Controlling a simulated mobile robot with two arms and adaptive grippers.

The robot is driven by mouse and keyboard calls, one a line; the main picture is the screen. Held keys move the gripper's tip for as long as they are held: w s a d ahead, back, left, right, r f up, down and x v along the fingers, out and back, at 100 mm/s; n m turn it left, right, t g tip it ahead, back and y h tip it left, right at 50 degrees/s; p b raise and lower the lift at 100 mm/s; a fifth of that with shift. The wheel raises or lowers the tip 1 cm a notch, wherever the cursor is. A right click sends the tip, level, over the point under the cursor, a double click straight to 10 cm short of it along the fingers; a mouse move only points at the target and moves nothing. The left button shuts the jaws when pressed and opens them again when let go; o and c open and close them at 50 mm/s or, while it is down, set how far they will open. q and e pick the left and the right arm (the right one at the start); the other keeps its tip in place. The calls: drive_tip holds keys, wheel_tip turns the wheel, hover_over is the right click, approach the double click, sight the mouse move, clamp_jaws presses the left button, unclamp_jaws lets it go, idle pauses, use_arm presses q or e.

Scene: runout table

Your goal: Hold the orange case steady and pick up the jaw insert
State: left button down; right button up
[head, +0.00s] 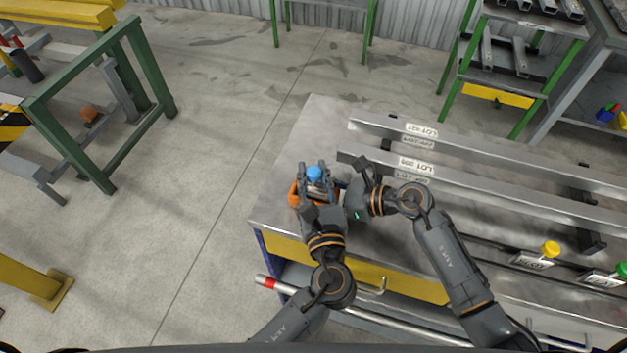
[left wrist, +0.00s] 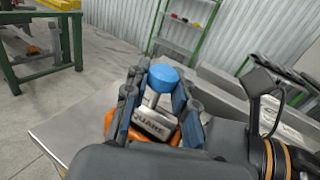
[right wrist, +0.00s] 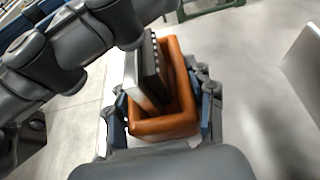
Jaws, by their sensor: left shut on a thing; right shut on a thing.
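The orange case (head: 294,194) sits at the left end of the steel table. The right wrist view shows the case (right wrist: 170,127) between the fingers of my right gripper (right wrist: 163,108), which is shut on its walls. The jaw insert (right wrist: 148,78) is a grey metal block with a ridged edge, standing within the case walls. In the left wrist view the insert (left wrist: 153,122) has a lettered face and a blue knob (left wrist: 164,77). My left gripper (head: 315,176) is shut on it from above. Whether the insert touches the case floor is hidden.
Long metal bars with lot labels (head: 421,130) lie across the table to the right. Yellow (head: 550,249) and green knobs stand farther right. The table's left edge is close to the case. Open floor lies beyond it, with a green frame (head: 150,75) at the far left.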

use_arm(q)
wheel_tip(320, 180, up, 8)
idle(0.4)
use_arm(e)
drive_tip(key=o, duration=1.3)
drive_tip(key=v, duration=1.2)
drive_tip(key=shift+f, duration=0.1)
